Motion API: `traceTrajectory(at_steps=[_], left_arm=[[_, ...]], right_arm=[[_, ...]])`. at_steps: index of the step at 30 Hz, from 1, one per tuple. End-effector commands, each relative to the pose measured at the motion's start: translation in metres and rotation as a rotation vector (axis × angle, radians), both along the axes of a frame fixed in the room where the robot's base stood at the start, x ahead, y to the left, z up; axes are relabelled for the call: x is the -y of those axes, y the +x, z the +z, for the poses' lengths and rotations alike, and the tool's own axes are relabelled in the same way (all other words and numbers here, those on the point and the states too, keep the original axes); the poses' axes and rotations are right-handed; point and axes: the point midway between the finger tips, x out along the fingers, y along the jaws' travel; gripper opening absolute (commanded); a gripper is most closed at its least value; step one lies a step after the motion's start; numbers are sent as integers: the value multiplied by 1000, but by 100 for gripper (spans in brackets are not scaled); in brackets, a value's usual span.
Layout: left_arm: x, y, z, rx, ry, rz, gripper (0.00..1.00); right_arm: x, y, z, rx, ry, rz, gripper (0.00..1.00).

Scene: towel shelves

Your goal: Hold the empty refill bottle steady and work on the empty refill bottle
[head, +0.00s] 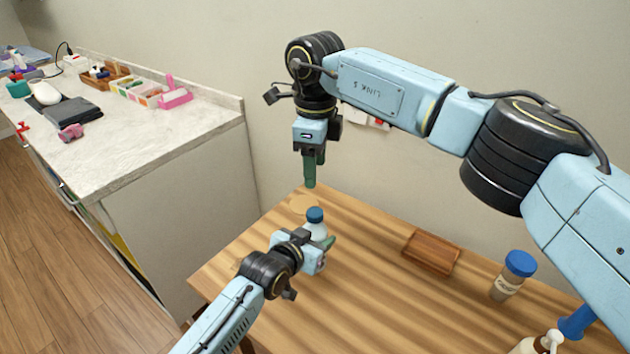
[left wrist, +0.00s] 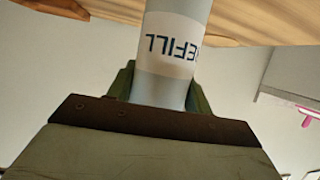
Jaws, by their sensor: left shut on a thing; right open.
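The refill bottle (head: 317,230) is white with a blue cap (head: 315,214) and stands near the far left part of the wooden table. My left gripper (head: 326,248) is shut around its body. In the left wrist view the bottle (left wrist: 178,40) fills the space between the green fingers (left wrist: 165,90), with its REFILL lettering upside down. My right gripper (head: 310,172) hangs pointing down, above and slightly left of the cap, apart from it. It is open and empty; its fingers overlap in the head view. The bottle's lower part is hidden by my left gripper.
A round tan disc (head: 304,204) lies behind the bottle. A brown wooden tray (head: 431,252), a blue-lidded jar (head: 513,275), a blue funnel-like item (head: 577,322) and a pump bottle (head: 541,343) are to the right. The middle of the table is clear. A cluttered counter (head: 150,140) stands left.

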Motion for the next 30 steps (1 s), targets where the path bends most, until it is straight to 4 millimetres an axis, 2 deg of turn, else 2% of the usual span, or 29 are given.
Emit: traceTrajectory(at_steps=[3, 11, 12, 17, 26, 30], left_arm=[[0, 0, 0, 0, 0, 0, 0], [0, 0, 0, 0, 0, 0, 0], [0, 0, 0, 0, 0, 0, 53], [0, 0, 0, 0, 0, 0, 74], [0, -1, 0, 0, 0, 0, 76], [-4, -7, 4, 1, -1, 0, 76]], right_arm=[[0, 0, 6, 0, 0, 0, 57], [0, 0, 7, 0, 0, 1, 57], [0, 0, 7, 0, 0, 1, 57], [0, 0, 7, 0, 0, 1, 57], [0, 0, 7, 0, 0, 1, 57], [0, 0, 10, 0, 0, 1, 57]])
